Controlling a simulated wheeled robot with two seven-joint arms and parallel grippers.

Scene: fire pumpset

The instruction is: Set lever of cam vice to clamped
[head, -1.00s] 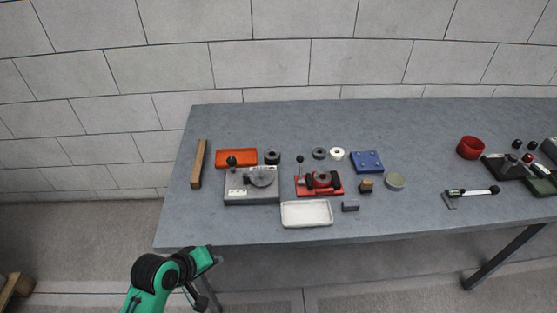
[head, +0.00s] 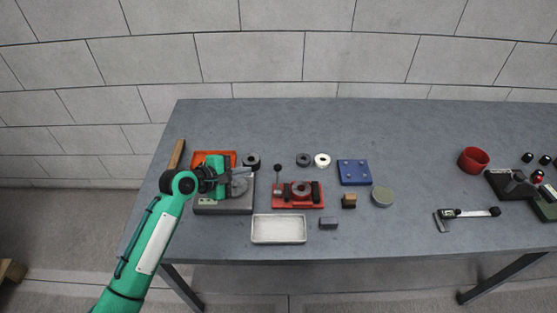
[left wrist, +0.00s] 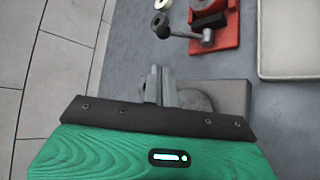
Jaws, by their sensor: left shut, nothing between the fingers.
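The cam vice appears to be the red vice (head: 297,196) in the middle of the table. Its lever (head: 278,174) stands up at its left side and ends in a black ball knob. In the left wrist view the red vice (left wrist: 228,25) is at the top, with the grey lever arm (left wrist: 190,36) and its dark knob. My left gripper (head: 247,172) is shut and empty above the grey fixture, left of the lever and apart from it. Its closed fingers (left wrist: 157,80) also show in the left wrist view. My right gripper is out of view.
The grey fixture (head: 225,208) lies partly hidden under my left gripper. A white tray (head: 279,229) and a small grey block (head: 328,223) sit in front. Dark (head: 303,159) and white rings (head: 322,160) and a blue plate (head: 354,172) lie behind.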

